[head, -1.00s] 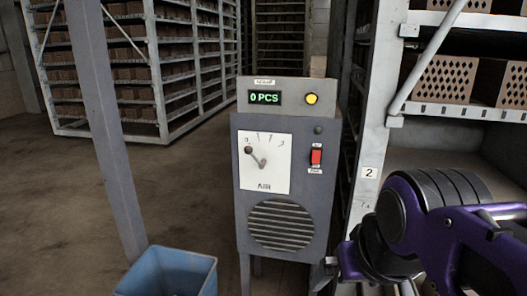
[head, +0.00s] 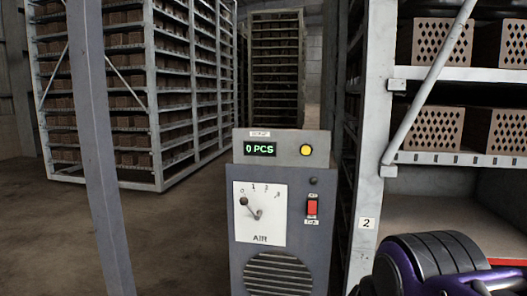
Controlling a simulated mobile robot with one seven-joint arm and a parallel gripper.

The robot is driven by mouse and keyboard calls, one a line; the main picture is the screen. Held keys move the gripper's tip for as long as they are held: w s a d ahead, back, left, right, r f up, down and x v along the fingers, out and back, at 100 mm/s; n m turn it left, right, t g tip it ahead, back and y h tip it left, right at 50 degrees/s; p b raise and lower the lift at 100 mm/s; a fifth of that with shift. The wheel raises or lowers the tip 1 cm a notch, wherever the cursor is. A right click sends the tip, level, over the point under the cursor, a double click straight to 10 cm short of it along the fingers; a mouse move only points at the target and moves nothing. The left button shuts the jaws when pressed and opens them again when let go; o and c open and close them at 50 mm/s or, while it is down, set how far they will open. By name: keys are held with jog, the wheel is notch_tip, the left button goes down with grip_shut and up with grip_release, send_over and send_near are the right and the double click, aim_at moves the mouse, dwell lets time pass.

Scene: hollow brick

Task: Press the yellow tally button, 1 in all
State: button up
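The yellow tally button (head: 306,150) is a small round button on the right of the grey box (head: 281,148) that tops the grey machine cabinet. Left of it, a green display (head: 260,149) reads "0 PCS". Below are a white dial (head: 260,213) marked "AIR" and a red switch (head: 312,207). Part of my purple and black arm shows at the lower right, apart from the button. My gripper's fingers are not in the picture.
A grey post (head: 97,150) stands at the left. A shelf rack (head: 370,170) with hollow bricks (head: 435,42) stands close on the right of the cabinet. More brick racks (head: 130,85) stand behind. Floor (head: 170,235) left of the cabinet is clear.

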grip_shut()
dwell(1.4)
